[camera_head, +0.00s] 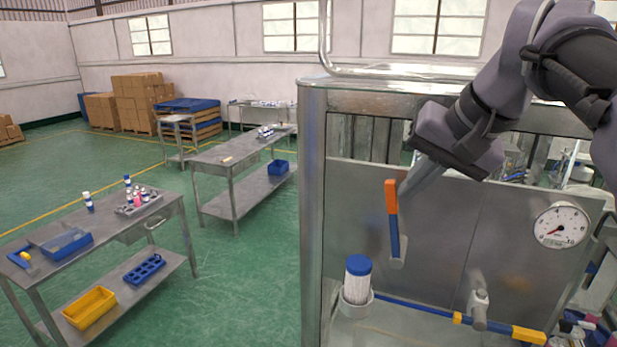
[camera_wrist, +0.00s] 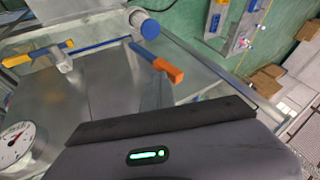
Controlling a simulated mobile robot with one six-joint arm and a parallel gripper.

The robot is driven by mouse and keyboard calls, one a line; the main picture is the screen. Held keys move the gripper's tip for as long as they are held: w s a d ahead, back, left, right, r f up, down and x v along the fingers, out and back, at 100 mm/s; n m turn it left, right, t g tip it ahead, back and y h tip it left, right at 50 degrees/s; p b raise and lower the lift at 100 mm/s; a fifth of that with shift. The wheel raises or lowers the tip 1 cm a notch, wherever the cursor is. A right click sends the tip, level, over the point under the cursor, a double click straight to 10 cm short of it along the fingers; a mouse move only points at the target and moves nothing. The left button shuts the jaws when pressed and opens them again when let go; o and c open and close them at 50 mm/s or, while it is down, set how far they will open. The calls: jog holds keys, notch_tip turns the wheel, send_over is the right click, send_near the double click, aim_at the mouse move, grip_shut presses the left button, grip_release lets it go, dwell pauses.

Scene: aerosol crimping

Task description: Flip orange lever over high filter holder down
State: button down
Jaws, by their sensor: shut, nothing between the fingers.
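The lever with an orange end (camera_head: 391,197) and a blue shaft (camera_head: 394,238) stands upright against the steel panel. Its orange end also shows in the wrist view (camera_wrist: 169,70). Below and left of it, a white filter with a blue cap (camera_head: 358,265) sits in a round holder (camera_head: 356,307); the cap also shows in the wrist view (camera_wrist: 150,29). My gripper (camera_head: 404,192) is shut and empty, its tip just right of the lever's orange end; I cannot tell whether they touch. In the wrist view the fingertips are hard to make out.
A pressure gauge (camera_head: 561,225) is at the right. A steel post (camera_head: 313,200) bounds the machine's left. Work tables (camera_head: 235,155) stand further left.

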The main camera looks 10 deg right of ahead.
jog(key=shift+w+a, duration=0.4)
jog(key=shift+a, duration=0.15)
jog(key=w+a+f+g+h+b, duration=0.2)
jog(key=w+a+f, duration=0.5)
jog(key=a+f, duration=0.5)
jog(key=shift+w+f+n+b, duration=0.3)
jog(key=shift+w+f, duration=0.05)
jog(key=shift+f, duration=0.3)
jog(key=shift+r, duration=0.1)
jog(key=w+a+r+p, duration=0.1)
jog(key=a+r+p, duration=0.3)
jog(key=a+r, duration=0.4)
notch_tip(320, 180, up, 3)
jog(key=shift+w, duration=0.3)
